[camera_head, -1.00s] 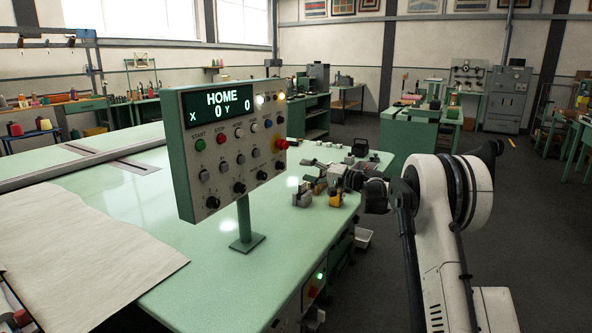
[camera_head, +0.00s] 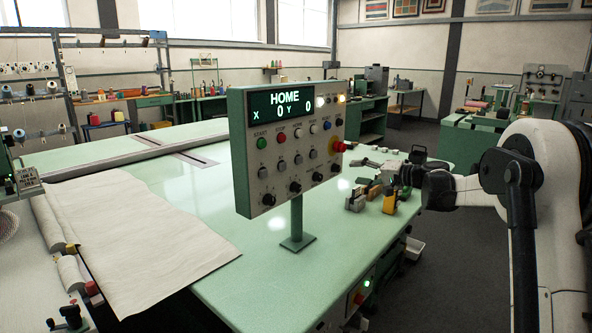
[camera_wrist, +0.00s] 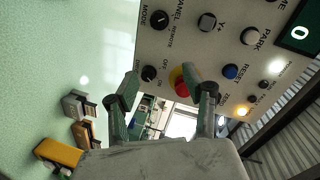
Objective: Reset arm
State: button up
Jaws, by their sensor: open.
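The control panel (camera_head: 290,150) stands upright on a post on the green table. Its display reads HOME, X 0, Y 0. My gripper (camera_head: 367,163) is just right of the panel, above the table, at the end of my arm, which reaches in from the right. In the wrist view my gripper (camera_wrist: 163,90) has its two fingers spread apart with nothing held between them. The red knob with a yellow base (camera_wrist: 185,80) shows between and beyond the fingers, near the right one. It is on the panel's right side in the head view (camera_head: 337,146). I cannot tell the exact gap to the gripper.
The green table (camera_head: 215,265) has small blocks and a yellow item (camera_head: 389,200) below my gripper. A cream cloth (camera_head: 135,235) lies at the left. Thread racks (camera_head: 100,85) and benches line the back. Dark floor (camera_head: 440,265) is open at the right.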

jog(key=s+a+r+n+g+h, duration=0.1)
jog(key=s+a+g+h, duration=0.2)
jog(key=s, duration=1)
jog(key=s+a+r+n+h, duration=0.15)
jog(key=s+a, duration=0.35)
jog(key=s, duration=0.7)
jog(key=s+d+f+n+h, duration=0.1)
jog(key=s+f, duration=0.4)
jog(key=s, duration=0.9)
jog(key=s+d+f+h, duration=0.3)
jog(key=s+f+h, duration=0.2)
jog(key=s, duration=1)
jog(key=shift+f+n+h, duration=0.3)
jog(key=shift+n+h, duration=0.05)
jog(key=shift+h, duration=0.3)
jog(key=shift+d, duration=0.1)
